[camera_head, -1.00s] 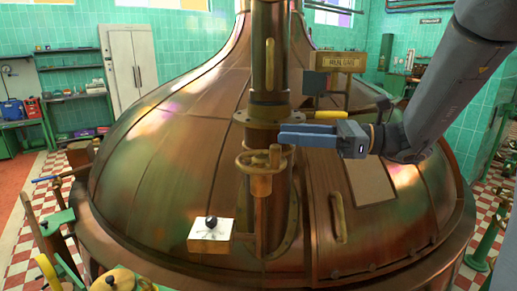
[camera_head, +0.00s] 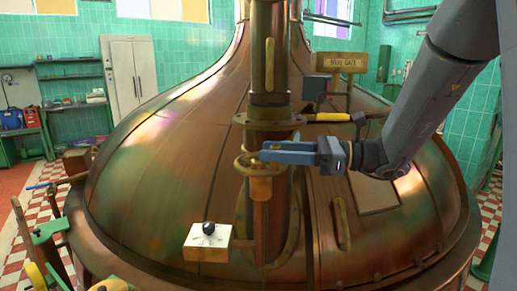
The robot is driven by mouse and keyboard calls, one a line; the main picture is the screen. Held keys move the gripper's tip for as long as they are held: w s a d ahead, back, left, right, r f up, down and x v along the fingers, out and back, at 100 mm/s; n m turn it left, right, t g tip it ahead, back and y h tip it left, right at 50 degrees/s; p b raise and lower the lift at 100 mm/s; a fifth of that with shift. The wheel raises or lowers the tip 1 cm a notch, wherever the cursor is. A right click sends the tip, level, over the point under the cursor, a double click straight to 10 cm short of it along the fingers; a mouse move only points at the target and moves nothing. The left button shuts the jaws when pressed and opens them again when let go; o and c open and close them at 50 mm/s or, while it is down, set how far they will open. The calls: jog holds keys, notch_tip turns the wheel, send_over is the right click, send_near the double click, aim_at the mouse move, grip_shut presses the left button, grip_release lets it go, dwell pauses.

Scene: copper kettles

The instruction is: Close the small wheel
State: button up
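The small brass wheel (camera_head: 246,163) sits level on a copper post in front of the thick vertical pipe of the big kettle, below the pipe's flange. My gripper (camera_head: 264,153) reaches in from the right, with its fingers pointing left over the wheel's right and back part. The fingers hide that part of the wheel and its upright handle. I cannot tell whether they touch or grip the handle, or how far apart they are.
The domed copper kettle (camera_head: 170,160) fills the middle. A white box with a black knob (camera_head: 208,240) is at lower left of the wheel. A yellow-handled lever (camera_head: 333,117) and a sign (camera_head: 346,61) are behind my gripper. The pipe flange (camera_head: 268,120) is close above it.

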jog(key=shift+w+a+p, duration=0.2)
jog(key=shift+a, duration=0.75)
jog(key=shift+w+a+p, duration=0.15)
jog(key=shift+a+p, duration=0.05)
jog(key=shift+a, duration=0.75)
grip_shut()
